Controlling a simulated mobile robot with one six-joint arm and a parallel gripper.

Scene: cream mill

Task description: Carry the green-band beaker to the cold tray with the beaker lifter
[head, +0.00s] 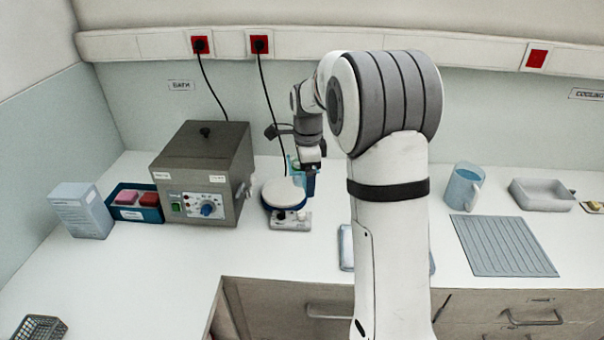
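My gripper (309,168) is small in the head view, pointing down just behind and right of a round white-topped device with a blue rim (284,193). A blue piece shows at its fingers, and a small teal and green shape (294,163) shows just left of it. I cannot tell whether these are the beaker lifter and the green-band beaker, or whether the fingers are shut.
A grey bath box (203,178) stands left of the gripper, beside a blue rack (150,213) and a white carton (82,211). A blue jug (464,187) and a ribbed grey mat (503,245) lie right. My arm hides the middle counter and part of a pale tray (346,247).

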